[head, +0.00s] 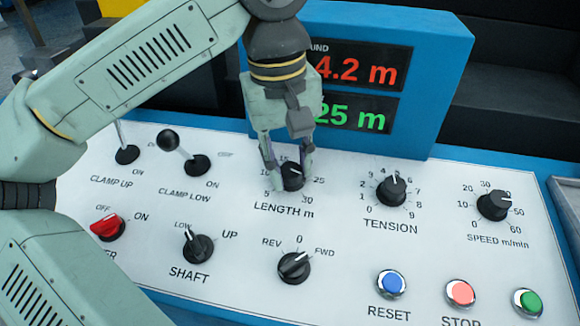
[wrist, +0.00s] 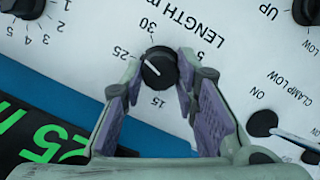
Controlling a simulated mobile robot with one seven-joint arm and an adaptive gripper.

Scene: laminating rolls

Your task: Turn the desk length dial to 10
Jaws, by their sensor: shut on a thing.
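The length dial (head: 292,178) is a round black knob on the white desk panel, with a scale from 5 to 30 around it. In the wrist view the dial (wrist: 159,70) shows a white pointer line toward the 25 mark. My gripper (head: 287,168) reaches down over the dial from above. Its two purple-padded fingers (wrist: 157,80) are shut on the knob, one on each side. The 10 and 20 marks are hidden by the fingers in the wrist view. The green display (head: 352,115) reads 25 m, its left edge partly covered by my gripper.
The tension dial (head: 391,190) is to the right, with the speed dial (head: 494,205) beyond it. The clamp low lever (head: 182,150) stands close on the left. The direction selector (head: 294,267) sits in front. The blue display housing (head: 436,80) rises behind.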

